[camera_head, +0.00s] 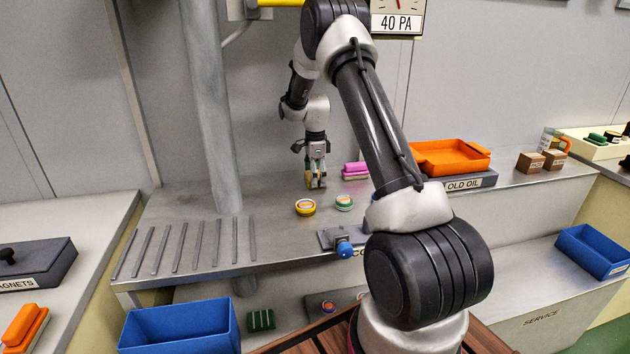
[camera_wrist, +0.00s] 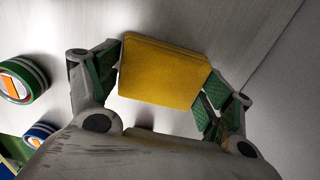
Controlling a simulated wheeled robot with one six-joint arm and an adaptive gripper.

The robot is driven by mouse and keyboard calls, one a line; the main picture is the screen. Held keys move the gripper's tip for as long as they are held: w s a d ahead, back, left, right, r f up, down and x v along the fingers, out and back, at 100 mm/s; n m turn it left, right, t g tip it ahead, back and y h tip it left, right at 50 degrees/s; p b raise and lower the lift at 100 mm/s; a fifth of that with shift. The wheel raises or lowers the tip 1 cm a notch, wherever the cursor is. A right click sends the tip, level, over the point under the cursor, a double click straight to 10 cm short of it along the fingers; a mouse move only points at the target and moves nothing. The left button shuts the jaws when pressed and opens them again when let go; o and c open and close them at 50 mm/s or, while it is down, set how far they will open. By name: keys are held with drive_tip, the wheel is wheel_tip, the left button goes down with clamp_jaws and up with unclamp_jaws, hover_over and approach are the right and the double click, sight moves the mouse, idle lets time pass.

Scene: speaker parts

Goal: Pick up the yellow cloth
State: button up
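The yellow cloth (camera_wrist: 163,75) is a thick folded-looking block between the two fingers of my gripper (camera_wrist: 165,62) in the wrist view. The green finger pads meet its left and right edges near the fingertips, so the gripper looks shut on it. In the head view my gripper (camera_head: 316,184) points down low over the back of the metal worktable, and a sliver of the yellow cloth (camera_head: 308,176) shows at its fingers. I cannot tell whether the cloth touches the table.
A yellow round tin (camera_head: 305,207) and a green-and-white one (camera_head: 344,203) stand just in front of the gripper. A pink block (camera_head: 355,170) lies to its right. An orange tray (camera_head: 450,156) stands farther right. A thick grey post (camera_head: 213,110) rises on the left.

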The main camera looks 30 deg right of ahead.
drive_tip(key=shift+c, duration=1.3)
wheel_tip(320, 180, up, 10)
